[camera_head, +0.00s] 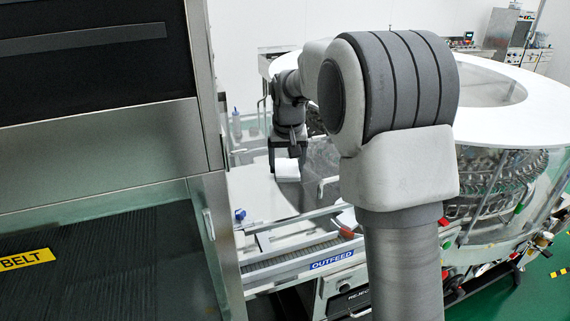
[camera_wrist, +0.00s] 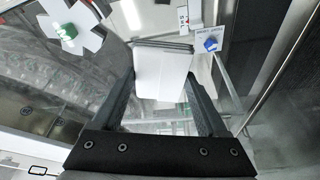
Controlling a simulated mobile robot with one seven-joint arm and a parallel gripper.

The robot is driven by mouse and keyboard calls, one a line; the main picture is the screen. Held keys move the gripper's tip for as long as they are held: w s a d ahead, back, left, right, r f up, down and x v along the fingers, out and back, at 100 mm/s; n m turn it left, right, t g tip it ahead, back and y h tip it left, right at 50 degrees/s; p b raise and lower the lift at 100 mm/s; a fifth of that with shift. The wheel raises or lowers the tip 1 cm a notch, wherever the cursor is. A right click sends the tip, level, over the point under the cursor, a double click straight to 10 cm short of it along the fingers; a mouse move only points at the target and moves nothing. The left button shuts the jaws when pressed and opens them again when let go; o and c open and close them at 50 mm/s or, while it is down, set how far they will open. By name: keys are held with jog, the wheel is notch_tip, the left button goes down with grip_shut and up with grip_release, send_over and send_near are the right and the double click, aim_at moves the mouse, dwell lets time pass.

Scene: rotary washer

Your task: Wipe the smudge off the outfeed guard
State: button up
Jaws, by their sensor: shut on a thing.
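My gripper (camera_head: 288,150) is shut on a white folded wiping cloth (camera_head: 286,169), which hangs below it over the metal deck. In the wrist view the cloth (camera_wrist: 160,76) sits between the two fingers (camera_wrist: 162,95). A clear, greyish panel (camera_head: 320,160), apparently the outfeed guard, stands just right of the cloth in the head view; I cannot tell whether they touch. I cannot make out the smudge for certain in either view. The blue OUTFEED label (camera_head: 332,259) is on the rail nearer the camera.
A blue knob (camera_head: 240,214) stands on the deck, and also shows in the wrist view (camera_wrist: 211,44). A steel cabinet (camera_head: 150,150) closes off the left. The round white-topped washer (camera_head: 510,105) fills the right. A clear bottle (camera_head: 236,122) stands behind the deck.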

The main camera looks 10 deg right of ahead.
aim_at(276, 160)
jog(key=shift+s+d+b, duration=0.15)
jog(key=shift+s+b, duration=0.25)
jog(key=shift+s, duration=0.4)
jog(key=shift+s+d+b, duration=0.15)
jog(key=shift+s+b, duration=0.2)
jog(key=shift+s, duration=0.45)
jog(key=shift+s+a+f, duration=0.1)
jog(key=shift+s+a, duration=0.05)
jog(key=shift+a, duration=0.65)
jog(key=shift+w+a+p, duration=0.1)
jog(key=shift+w+p, duration=0.25)
jog(key=shift+w, duration=0.05)
jog(key=shift+w+a+r+p, duration=0.15)
jog(key=shift+w+p, duration=0.4)
jog(key=shift+w, duration=0.3)
jog(key=shift+w+a+p, duration=0.2)
jog(key=shift+w+p, duration=0.4)
jog(key=shift+w, duration=0.3)
jog(key=shift+w+a+r+p, duration=0.15)
jog(key=shift+w+p, duration=0.4)
jog(key=shift+w, duration=0.3)
jog(key=shift+w+a+f, duration=0.1)
jog(key=shift+w+f, duration=0.15)
jog(key=shift+w, duration=0.3)
jog(key=shift+w+a+p, duration=0.25)
jog(key=shift+w+p, duration=0.9)
jog(key=shift+p, duration=0.1)
jog(key=shift+w+a+f, duration=0.1)
jog(key=shift+w+f, duration=0.1)
jog(key=shift+w, duration=0.25)
